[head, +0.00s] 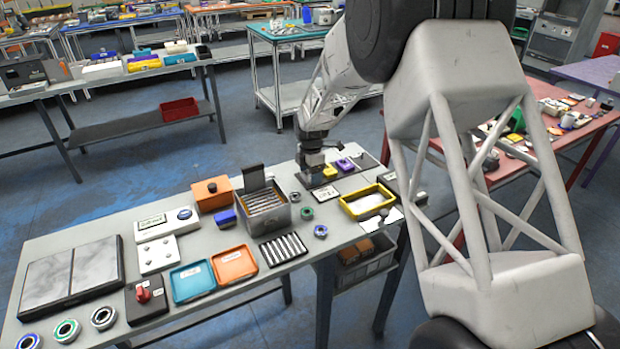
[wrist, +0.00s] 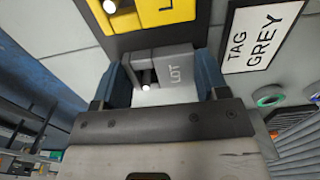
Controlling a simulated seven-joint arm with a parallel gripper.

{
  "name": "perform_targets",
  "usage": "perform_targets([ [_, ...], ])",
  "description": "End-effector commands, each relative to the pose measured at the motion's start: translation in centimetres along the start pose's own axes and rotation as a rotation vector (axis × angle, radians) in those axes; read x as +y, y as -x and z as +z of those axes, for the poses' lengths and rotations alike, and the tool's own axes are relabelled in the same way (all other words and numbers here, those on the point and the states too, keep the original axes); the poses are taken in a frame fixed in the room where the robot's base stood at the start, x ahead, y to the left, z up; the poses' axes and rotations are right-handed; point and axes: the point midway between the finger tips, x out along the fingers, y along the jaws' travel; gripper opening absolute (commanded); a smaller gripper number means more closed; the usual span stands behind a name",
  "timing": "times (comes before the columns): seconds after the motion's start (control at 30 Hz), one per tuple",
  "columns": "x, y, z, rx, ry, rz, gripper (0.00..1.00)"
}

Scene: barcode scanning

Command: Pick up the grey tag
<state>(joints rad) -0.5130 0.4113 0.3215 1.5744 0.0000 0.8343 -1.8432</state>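A card reading TAG GREY (wrist: 255,38) lies to the right of the tag. In the head view my gripper (head: 314,180) is down at the far right end of the grey table, where the grey tag is hidden.
A yellow tag (wrist: 150,12) lies just beyond the grey one. In the head view yellow (head: 328,172) and purple (head: 345,164) tags sit right of my gripper. A yellow-rimmed tray (head: 367,202) and an open metal box (head: 264,207) stand nearby.

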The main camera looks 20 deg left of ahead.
Motion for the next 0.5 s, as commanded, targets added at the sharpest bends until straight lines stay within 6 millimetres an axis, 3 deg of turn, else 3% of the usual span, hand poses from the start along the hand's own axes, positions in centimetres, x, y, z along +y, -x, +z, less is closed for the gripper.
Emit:
perform_targets([
  [0.13,0.00,0.01,0.00,0.000,0.000,0.000,0.45],
  [0.5,0.02,0.37,0.00,0.000,0.000,0.001,0.44],
])
